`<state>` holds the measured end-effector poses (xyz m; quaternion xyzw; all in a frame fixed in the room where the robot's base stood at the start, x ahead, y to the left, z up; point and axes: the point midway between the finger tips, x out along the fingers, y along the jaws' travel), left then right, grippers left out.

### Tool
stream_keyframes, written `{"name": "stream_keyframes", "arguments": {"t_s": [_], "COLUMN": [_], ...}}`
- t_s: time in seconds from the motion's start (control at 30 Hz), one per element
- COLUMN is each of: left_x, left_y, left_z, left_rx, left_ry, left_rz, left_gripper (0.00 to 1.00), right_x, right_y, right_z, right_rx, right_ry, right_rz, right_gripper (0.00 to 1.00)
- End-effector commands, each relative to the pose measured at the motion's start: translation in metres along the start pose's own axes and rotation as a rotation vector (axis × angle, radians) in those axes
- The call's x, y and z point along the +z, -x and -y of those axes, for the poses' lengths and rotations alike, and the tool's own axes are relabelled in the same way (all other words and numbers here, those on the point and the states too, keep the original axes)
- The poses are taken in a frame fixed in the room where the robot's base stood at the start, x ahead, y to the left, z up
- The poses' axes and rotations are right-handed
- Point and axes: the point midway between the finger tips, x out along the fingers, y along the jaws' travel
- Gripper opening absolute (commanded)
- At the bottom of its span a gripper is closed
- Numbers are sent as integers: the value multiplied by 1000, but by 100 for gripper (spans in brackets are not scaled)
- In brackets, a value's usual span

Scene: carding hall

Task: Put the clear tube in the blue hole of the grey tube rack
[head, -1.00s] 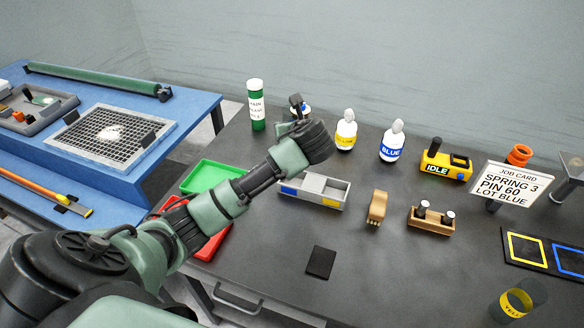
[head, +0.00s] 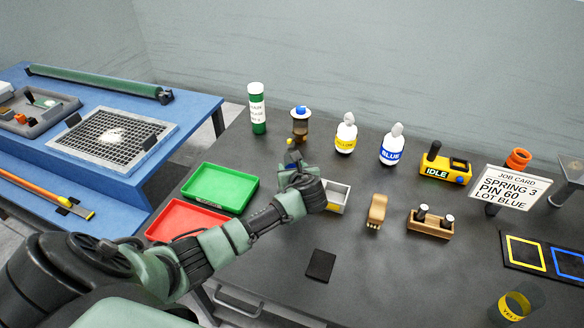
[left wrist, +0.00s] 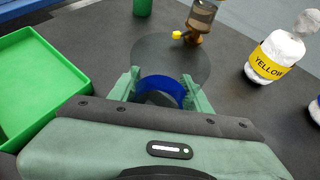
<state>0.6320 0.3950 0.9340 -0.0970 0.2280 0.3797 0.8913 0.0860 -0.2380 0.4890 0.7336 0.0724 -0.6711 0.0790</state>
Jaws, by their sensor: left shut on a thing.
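The clear tube, seen in the left wrist view with a blue band (left wrist: 163,88), sits between the two green fingertips of my left gripper (left wrist: 162,92). My left gripper (head: 296,172) is shut on it; the tube is hard to make out in the head view. The grey tube rack (head: 338,196) lies on the dark bench. My gripper is over the rack's left part and hides it, including the blue-marked end; I cannot tell whether the tube touches the rack. My right gripper is not in view.
A green tray (head: 220,188) and a red tray (head: 189,220) lie left of the rack. A brown jar (head: 300,128) with a yellow tap, a yellow-label bottle (head: 346,134) and a blue-label bottle (head: 392,146) stand behind. A wooden brush (head: 377,210) lies at right.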

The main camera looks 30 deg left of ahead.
Motion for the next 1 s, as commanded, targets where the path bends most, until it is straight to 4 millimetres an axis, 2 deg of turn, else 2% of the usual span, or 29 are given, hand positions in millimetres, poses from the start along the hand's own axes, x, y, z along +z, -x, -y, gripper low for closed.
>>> {"name": "stream_keyframes", "arguments": {"t_s": [0.2, 0.23, 0.3, 0.63, 0.73, 0.87, 1.0], "left_x": [-2, -2, -2, 0, 0, 0, 0], "left_y": [-1, -1, -1, 0, 6, 26, 57], "left_z": [0, 0, 0, 0, 0, 1, 1], "left_rx": [0, 0, 0, 0, 0, -3, -4], "left_ry": [0, 0, 0, 0, -1, 0, 0], "left_rz": [0, 0, 0, 0, 0, 1, 1], "left_gripper": [7, 54, 70, 70, 70, 70, 70], "right_x": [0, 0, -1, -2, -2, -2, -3], "right_y": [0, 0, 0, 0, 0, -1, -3], "right_z": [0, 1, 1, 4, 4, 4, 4], "right_rx": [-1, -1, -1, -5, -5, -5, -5], "right_ry": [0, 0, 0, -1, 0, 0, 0], "right_rz": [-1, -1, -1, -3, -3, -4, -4], "right_gripper": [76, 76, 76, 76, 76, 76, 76]}}
